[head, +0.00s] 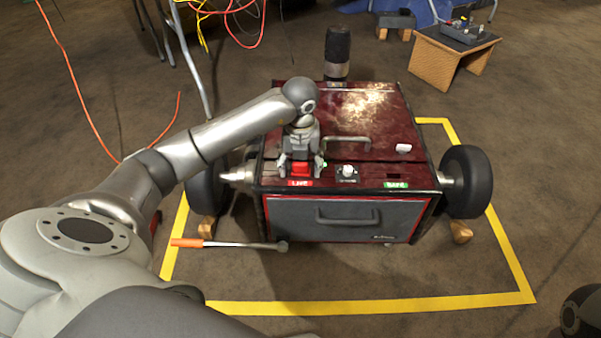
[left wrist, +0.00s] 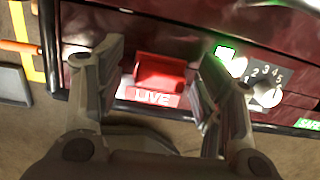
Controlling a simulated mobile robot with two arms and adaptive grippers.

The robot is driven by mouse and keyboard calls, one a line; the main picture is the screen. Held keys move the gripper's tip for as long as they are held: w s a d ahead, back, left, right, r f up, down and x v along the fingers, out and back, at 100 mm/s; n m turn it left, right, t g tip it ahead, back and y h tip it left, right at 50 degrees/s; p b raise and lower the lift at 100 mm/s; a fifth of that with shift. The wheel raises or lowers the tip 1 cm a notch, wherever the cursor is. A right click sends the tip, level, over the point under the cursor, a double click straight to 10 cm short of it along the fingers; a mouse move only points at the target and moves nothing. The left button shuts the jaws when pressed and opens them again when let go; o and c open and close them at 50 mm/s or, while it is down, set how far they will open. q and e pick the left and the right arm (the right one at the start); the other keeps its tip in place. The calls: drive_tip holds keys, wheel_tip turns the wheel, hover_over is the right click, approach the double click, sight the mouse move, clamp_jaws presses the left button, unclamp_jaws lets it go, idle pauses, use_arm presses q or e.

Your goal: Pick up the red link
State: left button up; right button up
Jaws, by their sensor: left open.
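The red link (head: 300,169) is a small red block at the LIVE label on the front left of the cart's dark red top. It also shows in the left wrist view (left wrist: 160,72), just above the LIVE label (left wrist: 152,97). My left gripper (head: 301,163) points down over it. In the left wrist view my left gripper (left wrist: 164,60) is open, with one finger on each side of the red link and gaps visible between. I cannot tell how far down the fingertips reach. My right gripper is not in view.
A white numbered dial (head: 347,171) sits right of the link, then a SAFE label (head: 396,185) by a dark slot. A handle (head: 347,143) stands behind. Yellow floor tape (head: 370,306) surrounds the cart.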

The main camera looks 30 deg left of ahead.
use_arm(q)
drive_tip(key=c, duration=1)
drive_tip(key=shift+r, duration=0.15)
